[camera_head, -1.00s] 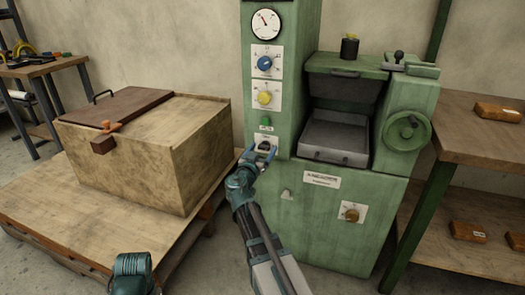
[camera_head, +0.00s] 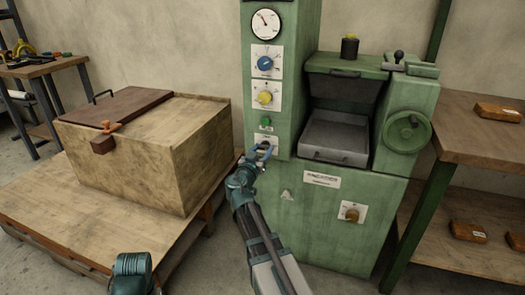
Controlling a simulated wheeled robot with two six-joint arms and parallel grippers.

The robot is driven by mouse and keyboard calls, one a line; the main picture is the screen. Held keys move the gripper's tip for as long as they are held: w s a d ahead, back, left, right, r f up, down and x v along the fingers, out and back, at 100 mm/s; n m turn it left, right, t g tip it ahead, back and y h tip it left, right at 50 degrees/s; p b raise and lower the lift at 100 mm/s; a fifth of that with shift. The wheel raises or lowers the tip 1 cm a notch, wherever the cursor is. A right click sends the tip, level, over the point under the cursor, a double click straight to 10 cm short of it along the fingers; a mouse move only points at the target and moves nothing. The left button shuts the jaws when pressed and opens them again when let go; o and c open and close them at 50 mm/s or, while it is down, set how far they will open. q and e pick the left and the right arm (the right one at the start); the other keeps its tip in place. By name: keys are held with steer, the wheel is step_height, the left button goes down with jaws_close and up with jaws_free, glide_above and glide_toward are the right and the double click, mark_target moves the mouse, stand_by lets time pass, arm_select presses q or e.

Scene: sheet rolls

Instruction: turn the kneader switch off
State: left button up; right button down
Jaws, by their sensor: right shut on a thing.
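The green kneader machine (camera_head: 330,228) stands in the middle. A small switch plate (camera_head: 265,139) sits low on its left column, below a green button (camera_head: 265,121). My right gripper (camera_head: 264,149) reaches up from below and is shut at this plate, on the kneader switch. The fingers hide the switch, so its position cannot be seen. The label is too small to read. A teal part of my left arm shows at the bottom left, but its gripper fingers are out of view.
Above the switch are a yellow knob (camera_head: 265,97), a blue knob (camera_head: 265,63) and a gauge (camera_head: 265,23). An open metal trough (camera_head: 334,136) and a handwheel (camera_head: 407,133) are to the right. A wooden chest (camera_head: 150,150) stands left, a workbench (camera_head: 462,135) right.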

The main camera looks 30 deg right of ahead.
steer(key=n, duration=0.3)
steer(key=shift+n, duration=0.4)
steer(key=n, duration=0.4)
steer(key=shift+n, duration=0.3)
steer(key=n, duration=0.4)
steer(key=shift+n, duration=2.3)
steer(key=shift+c, duration=1.2)
jaws_free()
steer(key=v, duration=1.4)
